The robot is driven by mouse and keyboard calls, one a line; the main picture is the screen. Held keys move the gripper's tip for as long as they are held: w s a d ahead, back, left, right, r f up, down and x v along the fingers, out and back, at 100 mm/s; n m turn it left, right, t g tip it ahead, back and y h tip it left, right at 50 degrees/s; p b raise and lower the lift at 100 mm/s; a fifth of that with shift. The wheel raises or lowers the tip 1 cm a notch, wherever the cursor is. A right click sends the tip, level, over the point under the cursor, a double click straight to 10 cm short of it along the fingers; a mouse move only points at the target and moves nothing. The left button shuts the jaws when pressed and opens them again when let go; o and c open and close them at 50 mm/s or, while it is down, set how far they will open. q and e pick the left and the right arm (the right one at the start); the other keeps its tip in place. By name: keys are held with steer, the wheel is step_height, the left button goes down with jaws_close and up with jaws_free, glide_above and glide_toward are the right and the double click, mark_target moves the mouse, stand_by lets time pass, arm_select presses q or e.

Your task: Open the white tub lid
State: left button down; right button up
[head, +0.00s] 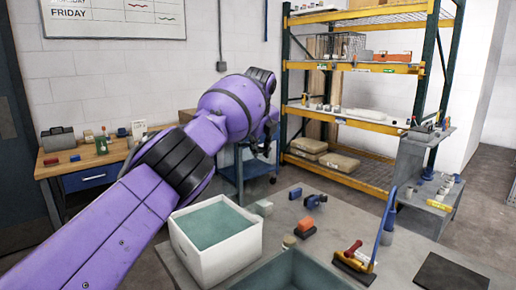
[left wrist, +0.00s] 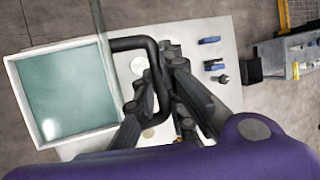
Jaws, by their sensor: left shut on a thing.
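The white tub (head: 183,247) stands on the grey table in the head view, with a teal surface inside its rim; I cannot tell if that is its floor or a cover. It also shows at the left of the left wrist view (left wrist: 24,118). My left gripper (left wrist: 157,78) is shut on a black bent bar (left wrist: 128,44), like a handle. The bar reaches left to a grey-green strip (left wrist: 97,18) at the tub's right side. This may be the lid seen edge-on. In the head view my purple arm hides most of the gripper. My right gripper is not in view.
On the grey table (head: 405,262) are an orange block (head: 306,226), a blue clamp-like tool (head: 315,201), a red-handled brush (head: 353,260) and a teal bin (head: 292,268). A yellow-and-green shelf rack (head: 350,170) stands behind. A wooden bench (head: 82,160) stands at the left.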

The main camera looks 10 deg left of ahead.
arm_select(q)
steer(key=shift+r, duration=0.2)
steer(key=c, duration=1.8)
jaws_free()
steer(key=shift+f, duration=0.15)
steer(key=shift+w, duration=0.1)
steer(key=v, duration=1.2)
steer(key=shift+a, duration=0.1)
